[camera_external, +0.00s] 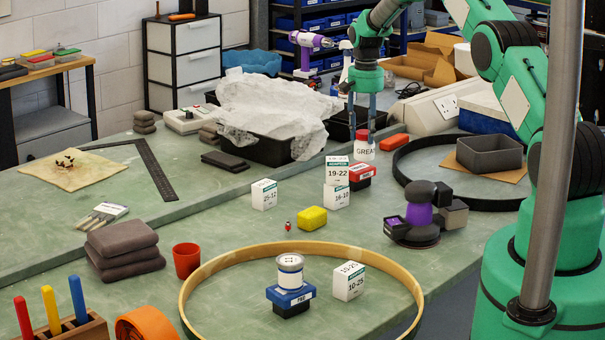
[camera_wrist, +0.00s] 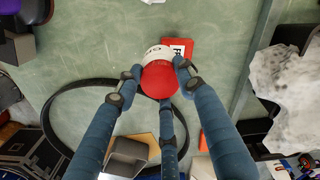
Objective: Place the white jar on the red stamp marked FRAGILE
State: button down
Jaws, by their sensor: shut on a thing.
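The white jar (camera_external: 364,151) has a red lid and dark lettering. My gripper (camera_external: 363,138) is shut on it and points down, its fingers around the lid. In the wrist view the jar (camera_wrist: 160,74) is between the fingertips (camera_wrist: 154,84), lid towards the camera. The red stamp marked FRAGILE (camera_external: 361,173) has a black lower part and appears just below the jar in the external view. In the wrist view the stamp (camera_wrist: 180,46) shows beyond the jar to the upper right, partly covered by it. I cannot tell whether they touch.
White boxes (camera_external: 337,171) stand stacked left of the stamp. A yellow block (camera_external: 312,218) lies in front. A black hoop (camera_external: 405,181), a grey bin (camera_external: 489,154) and an orange block (camera_external: 395,142) are nearby.

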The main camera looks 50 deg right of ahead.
jog(key=shift+w+d+f, duration=0.1)
jog(key=shift+w+d, duration=0.35)
jog(key=shift+w, duration=0.4)
jog(key=shift+w+d, duration=0.4)
jog(key=shift+w, duration=0.45)
jog(key=shift+f, duration=1.75)
jog(key=shift+f, duration=0.1)
jog(key=c, duration=1.1)
grip_release()
jog(key=shift+f, duration=0.1)
notch_tip(320, 180, up, 12)
jog(key=shift+r, duration=0.2)
